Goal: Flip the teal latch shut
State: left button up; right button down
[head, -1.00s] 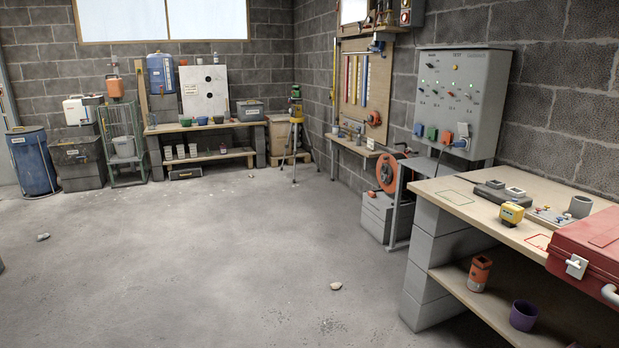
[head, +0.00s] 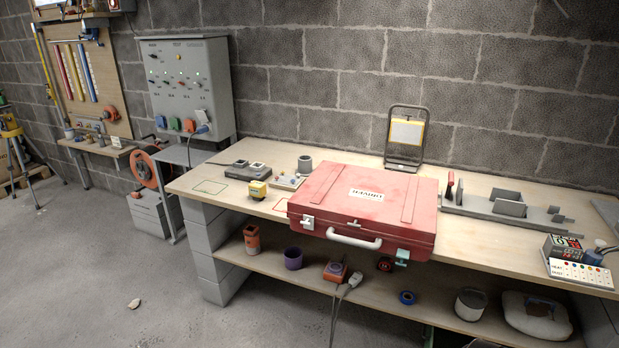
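A red case (head: 345,207) lies with its lid down on the wooden workbench, its front at the bench's front edge. The teal latch (head: 402,256) is at the right end of the case's front. It sits lower than the white latch (head: 307,222) at the left end and looks swung down, though it is too small to be sure. A pale handle (head: 353,239) is between the two latches. Neither of my grippers is in view.
The workbench (head: 469,237) has a grey tray (head: 480,210) right of the case and a yellow device (head: 257,190) to its left. A work lamp (head: 405,135) stands behind. The shelf below holds a purple cup (head: 293,258) and a cable. The floor at left (head: 90,265) is mostly clear.

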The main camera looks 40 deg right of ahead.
aim_at(404, 254)
jog(key=z, duration=1.8)
